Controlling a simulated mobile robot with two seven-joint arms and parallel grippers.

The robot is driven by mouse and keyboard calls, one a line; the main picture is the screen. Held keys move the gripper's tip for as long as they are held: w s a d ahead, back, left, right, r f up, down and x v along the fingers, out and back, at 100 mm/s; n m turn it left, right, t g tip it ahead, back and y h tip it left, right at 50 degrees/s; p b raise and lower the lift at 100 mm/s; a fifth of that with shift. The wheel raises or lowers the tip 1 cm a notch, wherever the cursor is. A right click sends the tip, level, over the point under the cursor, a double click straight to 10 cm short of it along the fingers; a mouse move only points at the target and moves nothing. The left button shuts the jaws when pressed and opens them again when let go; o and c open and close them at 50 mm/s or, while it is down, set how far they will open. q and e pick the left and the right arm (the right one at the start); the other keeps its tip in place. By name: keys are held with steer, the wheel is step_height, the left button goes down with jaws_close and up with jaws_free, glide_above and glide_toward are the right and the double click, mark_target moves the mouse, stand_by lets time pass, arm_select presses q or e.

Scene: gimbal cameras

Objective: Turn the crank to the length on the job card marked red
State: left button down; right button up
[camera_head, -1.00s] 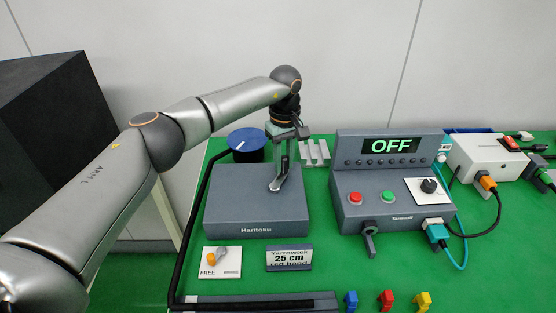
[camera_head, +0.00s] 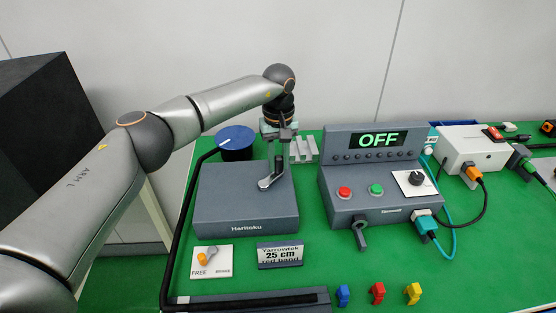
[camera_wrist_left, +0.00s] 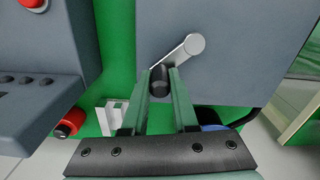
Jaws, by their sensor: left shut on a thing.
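The crank is a silver arm (camera_head: 268,183) on top of the dark grey Haritoku box (camera_head: 245,212). My left gripper (camera_head: 279,158) is shut on the crank's dark upright handle, which shows between the fingers in the left wrist view (camera_wrist_left: 160,84). The silver crank arm (camera_wrist_left: 182,50) runs from there to the upper right. A job card (camera_head: 280,255) in front of the box reads "Yarrowtek 25 cm red band". The display (camera_head: 379,140) on the grey console reads OFF. My right gripper is not in view.
A FREE/BRAKE plate (camera_head: 211,261) has its orange-tipped lever toward FREE. A blue-topped drum (camera_head: 236,141) stands behind the box. Blue (camera_head: 343,295), red (camera_head: 378,292) and yellow (camera_head: 413,293) clips lie at the front. The console (camera_head: 375,190) stands close on the right.

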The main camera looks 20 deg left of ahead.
arm_select(q)
steer(key=c, duration=0.7)
jaws_free()
steer(key=shift+r, duration=0.1)
step_height(320, 180, up, 12)
steer(key=shift+r, duration=0.2)
